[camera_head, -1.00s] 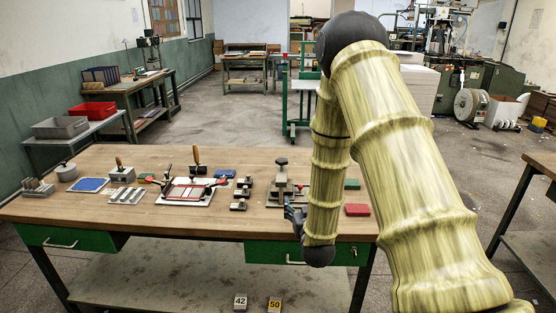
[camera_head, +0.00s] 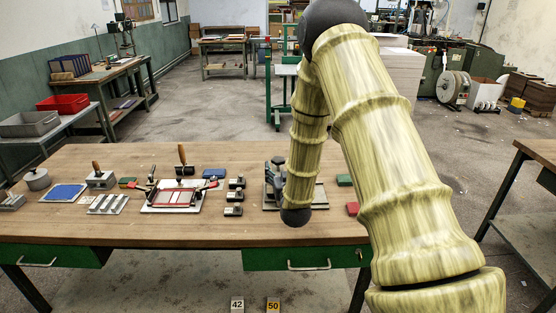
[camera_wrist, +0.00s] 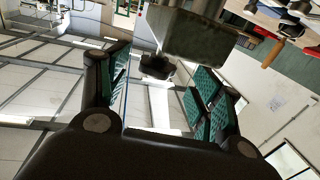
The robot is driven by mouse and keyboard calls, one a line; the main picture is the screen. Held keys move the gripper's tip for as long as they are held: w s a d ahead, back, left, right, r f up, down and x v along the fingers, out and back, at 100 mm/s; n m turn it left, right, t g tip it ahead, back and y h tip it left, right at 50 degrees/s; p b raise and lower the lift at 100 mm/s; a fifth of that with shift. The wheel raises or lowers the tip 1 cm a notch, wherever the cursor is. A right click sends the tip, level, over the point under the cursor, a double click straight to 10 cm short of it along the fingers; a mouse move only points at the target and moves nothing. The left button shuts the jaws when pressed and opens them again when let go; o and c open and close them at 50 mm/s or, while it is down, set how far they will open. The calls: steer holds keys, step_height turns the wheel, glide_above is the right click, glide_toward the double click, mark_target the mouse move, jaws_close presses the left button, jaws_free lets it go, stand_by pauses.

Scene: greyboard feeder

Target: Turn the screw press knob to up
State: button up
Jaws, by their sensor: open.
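The screw press (camera_head: 294,203) stands on the table right of centre, with a pale base plate. My arm hides much of it in the head view. In the wrist view its grey metal block (camera_wrist: 195,38) hangs at the top, and a small dark knob (camera_wrist: 155,67) shows beside it. My gripper (camera_wrist: 162,72) is open, with a green-padded finger on each side of the knob. The knob appears between the fingers in the picture; I cannot tell how deep it sits or whether anything touches. In the head view my gripper is largely hidden behind my forearm at the press.
On the wooden table (camera_head: 120,228), small dark-topped blocks (camera_head: 235,197) stand left of the press. The table's front strip is clear.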

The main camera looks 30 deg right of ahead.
mark_target(280, 164)
steer(key=x, duration=0.3)
steer(key=shift+w+d+r+p, duration=0.1)
steer(key=shift+w+d+p, duration=0.05)
steer(key=shift+d+p, duration=0.2)
steer(key=shift+w+d, duration=0.2)
steer(key=shift+w, duration=0.5)
steer(key=c, duration=1)
